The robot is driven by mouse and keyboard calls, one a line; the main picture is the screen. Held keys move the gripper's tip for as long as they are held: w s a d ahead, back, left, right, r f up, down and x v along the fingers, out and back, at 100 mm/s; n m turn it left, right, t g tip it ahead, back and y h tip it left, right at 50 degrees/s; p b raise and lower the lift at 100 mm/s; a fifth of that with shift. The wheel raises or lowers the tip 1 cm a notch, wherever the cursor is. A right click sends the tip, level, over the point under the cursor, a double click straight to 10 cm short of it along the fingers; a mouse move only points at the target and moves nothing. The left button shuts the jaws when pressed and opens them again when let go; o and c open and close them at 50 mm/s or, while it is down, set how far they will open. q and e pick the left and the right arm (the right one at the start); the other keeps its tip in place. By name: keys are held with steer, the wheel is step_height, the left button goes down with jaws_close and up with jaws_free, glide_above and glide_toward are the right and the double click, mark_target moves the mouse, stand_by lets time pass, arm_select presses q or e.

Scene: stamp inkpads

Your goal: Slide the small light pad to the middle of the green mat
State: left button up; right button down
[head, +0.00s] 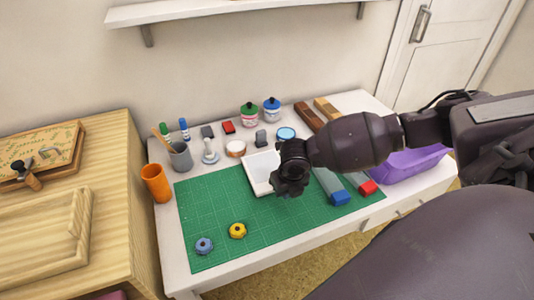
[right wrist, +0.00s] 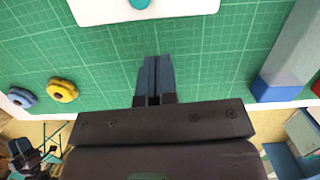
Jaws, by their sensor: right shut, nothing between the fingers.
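The small light pad (head: 258,173) is a white, flat square lying at the back edge of the green mat (head: 205,213), near its middle from left to right. My right gripper (head: 287,190) hangs over the pad's right front side in the head view and hides part of it. In the right wrist view the pad (right wrist: 100,12) is cut off by the top edge and bears a teal spot. The right fingertips (right wrist: 155,62) are together, empty, and appear apart from the pad. Whether they touch the mat is unclear.
A blue knob (head: 204,245) and a yellow knob (head: 237,231) lie on the mat's front left. Blue-ended (head: 340,198) and red-ended (head: 368,187) grey bars lie at right. Cups, stamps and ink bottles (head: 249,112) line the back. The mat's middle looks largely clear.

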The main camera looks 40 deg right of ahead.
mark_target(269, 169)
steer(key=shift+w, duration=0.3)
steer(key=w, duration=0.3)
steer(key=w+d+b, duration=0.1)
steer(key=w, duration=0.3)
steer(key=w+d+b, duration=0.1)
steer(key=w, duration=0.2)
steer(key=shift+w, duration=0.2)
steer(key=shift+w+f, duration=0.1)
steer(key=shift+f, duration=0.7)
